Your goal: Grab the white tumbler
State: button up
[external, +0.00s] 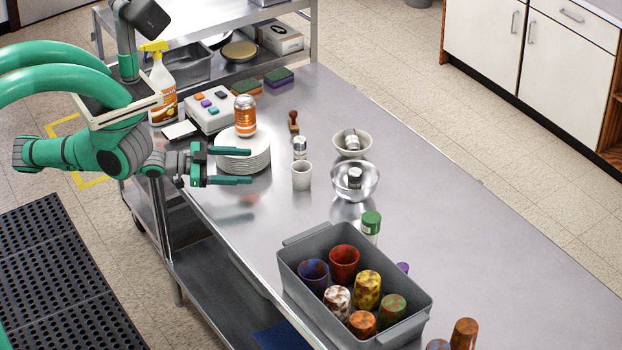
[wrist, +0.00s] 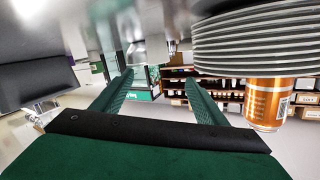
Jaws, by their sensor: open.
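The white tumbler (external: 301,177) stands upright on the steel tabletop (external: 420,200), right of the plate stack and in front of a small shaker (external: 300,148). My gripper (external: 248,166) is open and empty, beside the near side of the plate stack (external: 244,158). Its fingers point right, toward the tumbler, with a clear gap between fingertips and tumbler. In the wrist view, both fingers (wrist: 160,80) are spread with nothing held between them.
An orange can (external: 245,115) stands on the plates; the stack also shows close on the right in the wrist view (wrist: 255,45). A metal bowl (external: 368,192) and a white bowl (external: 366,150) holding shakers stand beyond the tumbler. A grey bin (external: 408,328) of coloured cups stands in front.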

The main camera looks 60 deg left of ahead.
aim_at(314, 186)
jog(key=w+d, duration=0.1)
jog(key=w, duration=0.2)
jog(key=w+d+g, duration=0.1)
jog(key=w, duration=0.2)
jog(key=w+d+n+g, duration=0.1)
jog(key=w+d, duration=0.1)
jog(key=w, duration=0.1)
jog(key=shift+d, duration=0.1)
jog(key=shift+w+d+f+n+g, duration=0.2)
jog(key=shift+w+n+g, duration=0.2)
jog(key=shift+w+g, duration=0.25)
jog(key=x, duration=1)
jog(key=shift+w+d+f, duration=0.15)
jog(key=shift+w+d, duration=0.05)
jog(key=shift+d, duration=0.1)
jog(key=shift+c, duration=0.4)
jog(key=c, duration=1.1)
